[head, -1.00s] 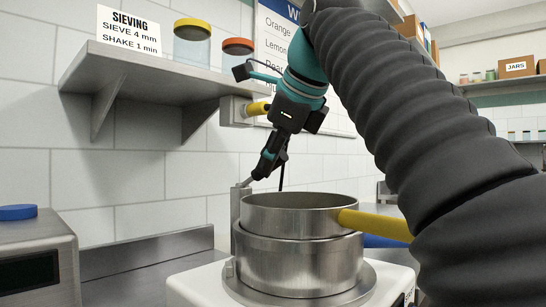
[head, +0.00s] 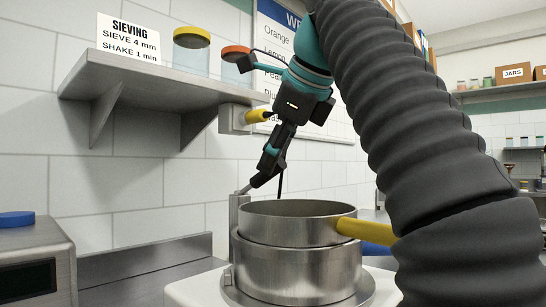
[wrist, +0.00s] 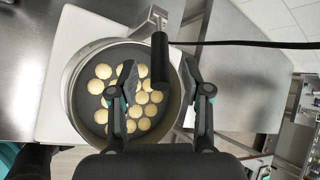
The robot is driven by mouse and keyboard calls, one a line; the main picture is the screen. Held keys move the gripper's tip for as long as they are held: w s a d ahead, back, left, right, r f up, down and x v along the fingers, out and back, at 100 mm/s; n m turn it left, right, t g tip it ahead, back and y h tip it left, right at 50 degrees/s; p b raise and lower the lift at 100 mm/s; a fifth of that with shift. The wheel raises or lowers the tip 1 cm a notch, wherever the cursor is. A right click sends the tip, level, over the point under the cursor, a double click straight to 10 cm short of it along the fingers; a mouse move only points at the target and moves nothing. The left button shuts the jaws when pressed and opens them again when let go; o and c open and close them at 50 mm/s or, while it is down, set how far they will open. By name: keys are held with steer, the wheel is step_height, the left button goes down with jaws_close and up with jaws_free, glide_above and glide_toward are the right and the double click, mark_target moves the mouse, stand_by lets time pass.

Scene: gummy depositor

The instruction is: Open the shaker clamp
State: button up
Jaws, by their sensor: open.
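The shaker clamp stands at the back left of the steel pots, with an upright metal post (head: 239,212). In the wrist view its metal bracket (wrist: 152,22) carries a black lever grip (wrist: 160,62) that reaches over the pan. My gripper (wrist: 160,84) is open, with one finger on each side of the black grip and gaps showing on both sides. In the head view my gripper (head: 262,182) points down at the top of the post, and the grip is hard to tell from the fingers. The sieve pan (head: 290,228) sits on a lower steel pot (head: 295,270).
Several pale yellow round pieces (wrist: 96,86) lie in the pan. A yellow handle (head: 364,229) sticks out right of the sieve. A wall shelf (head: 150,78) with jars hangs above left, and a yellow-tipped wall fixture (head: 257,116) is close to my wrist.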

steer(key=s+d, duration=0.6)
steer(key=s, duration=0.4)
steer(key=shift+d, duration=0.4)
steer(key=shift+c, duration=0.3)
steer(key=c, duration=0.4)
steer(key=shift+w+f, duration=0.1)
steer(key=shift+f, duration=0.15)
steer(key=c, duration=0.4)
steer(key=w+f+y, duration=0.1)
steer(key=w+f+y+b, duration=0.1)
steer(key=y, duration=0.1)
steer(key=shift+w+a+f+m+g+b, duration=0.15)
steer(key=shift+a+f+m+g+b, duration=0.05)
steer(key=shift+f+m+g+b, duration=0.1)
jaws_close()
steer(key=w+d+m+t+y+b, duration=0.1)
steer(key=w+d+m+t+y, duration=0.1)
steer(key=w+d+y, duration=0.15)
steer(key=shift+y, duration=0.45)
steer(key=shift+a+r+b+x, duration=0.1)
steer(key=shift+b+x, duration=0.15)
steer(key=shift+x, duration=2.3)
steer(key=shift+a+r+b+x, duration=0.1)
steer(key=shift+r+b+x, duration=0.1)
steer(key=shift+x, duration=2.3)
